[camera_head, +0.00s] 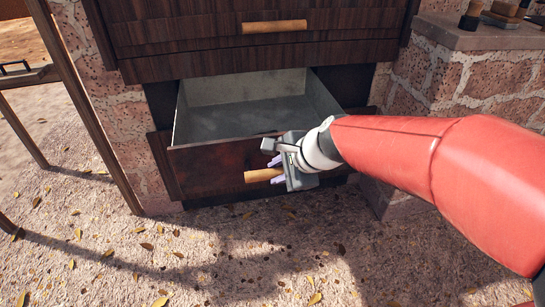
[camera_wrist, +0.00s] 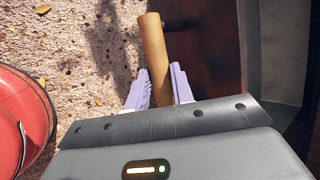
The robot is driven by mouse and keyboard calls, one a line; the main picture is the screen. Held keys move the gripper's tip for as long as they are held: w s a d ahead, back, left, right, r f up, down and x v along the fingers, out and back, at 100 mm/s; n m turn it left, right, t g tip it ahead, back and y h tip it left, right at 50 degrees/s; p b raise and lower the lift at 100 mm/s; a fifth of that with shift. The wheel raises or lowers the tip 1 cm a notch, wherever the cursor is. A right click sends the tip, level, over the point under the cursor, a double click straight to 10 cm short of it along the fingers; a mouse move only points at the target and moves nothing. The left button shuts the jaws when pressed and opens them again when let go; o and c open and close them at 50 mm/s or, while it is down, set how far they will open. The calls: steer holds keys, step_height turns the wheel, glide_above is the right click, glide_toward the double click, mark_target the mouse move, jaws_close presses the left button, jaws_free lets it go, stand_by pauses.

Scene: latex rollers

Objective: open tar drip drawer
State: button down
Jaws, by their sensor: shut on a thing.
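The tar drip drawer (camera_head: 215,165) is the low drawer under the dark wooden cabinet, and it stands pulled out with its grey inside showing. The inside looks empty. Its wooden handle (camera_head: 262,175) is a light brown bar on the front panel. My gripper (camera_head: 278,172) is at the right part of this handle. In the wrist view the two pale purple fingers of my gripper (camera_wrist: 160,88) sit on both sides of the handle (camera_wrist: 154,50), shut on it. The handle's far end sticks out beyond the fingers. The drawer front (camera_wrist: 205,50) shows at the right there.
An upper drawer with its own wooden handle (camera_head: 274,27) is closed above. Brick walls (camera_head: 470,85) flank the cabinet, with a stone ledge (camera_head: 480,35) at the right. A wooden frame leg (camera_head: 90,110) stands at the left. The leaf-strewn ground (camera_head: 180,255) in front is clear.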

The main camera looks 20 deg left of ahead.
steer(key=shift+s+d, duration=0.6)
steer(key=shift+s, duration=0.35)
steer(key=c, duration=1.2)
jaws_free()
steer(key=shift+r, duration=0.1)
steer(key=p+v, duration=0.1)
steer(key=v, duration=0.6)
steer(key=shift+d+r, duration=0.2)
